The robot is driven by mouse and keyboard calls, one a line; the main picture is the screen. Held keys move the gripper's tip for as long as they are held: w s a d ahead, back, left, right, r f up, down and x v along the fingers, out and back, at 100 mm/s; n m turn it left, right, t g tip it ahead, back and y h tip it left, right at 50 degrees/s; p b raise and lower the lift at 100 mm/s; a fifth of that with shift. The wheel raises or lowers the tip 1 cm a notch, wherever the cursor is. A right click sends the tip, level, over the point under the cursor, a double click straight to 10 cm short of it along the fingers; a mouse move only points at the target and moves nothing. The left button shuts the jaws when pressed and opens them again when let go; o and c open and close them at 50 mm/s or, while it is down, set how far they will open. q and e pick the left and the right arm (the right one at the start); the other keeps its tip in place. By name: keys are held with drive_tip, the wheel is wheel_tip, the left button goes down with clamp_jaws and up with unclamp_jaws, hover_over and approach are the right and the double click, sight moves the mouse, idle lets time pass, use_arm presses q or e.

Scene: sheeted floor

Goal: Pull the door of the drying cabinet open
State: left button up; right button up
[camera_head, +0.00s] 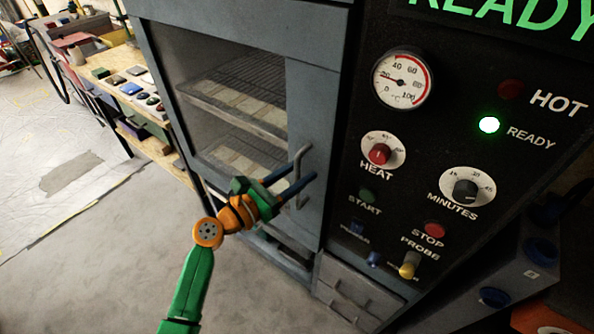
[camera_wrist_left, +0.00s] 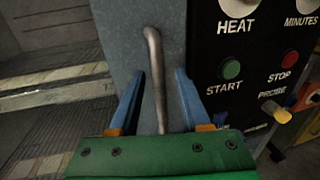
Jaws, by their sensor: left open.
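The drying cabinet's door (camera_head: 309,115) is a grey frame around a glass window, with wire racks behind the glass. It looks closed. Its handle (camera_head: 300,168) is a thin upright metal bar on the right side of the door. My left gripper (camera_head: 305,178) is at the handle with its blue fingers apart. In the left wrist view, the handle (camera_wrist_left: 154,75) runs upright between the two open fingers, and I see a gap on each side. The lower end of the handle is hidden behind the green gripper body. My right gripper is not in view.
The control panel (camera_head: 400,140) with dial, knobs and a lit green READY lamp (camera_head: 489,125) is right of the door. Drawers (camera_head: 345,290) sit below. A wooden bench (camera_head: 150,147) with small items stands at the left. The floor (camera_head: 110,260) at front left is clear.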

use_arm(q)
clamp_jaws()
idle(1.5)
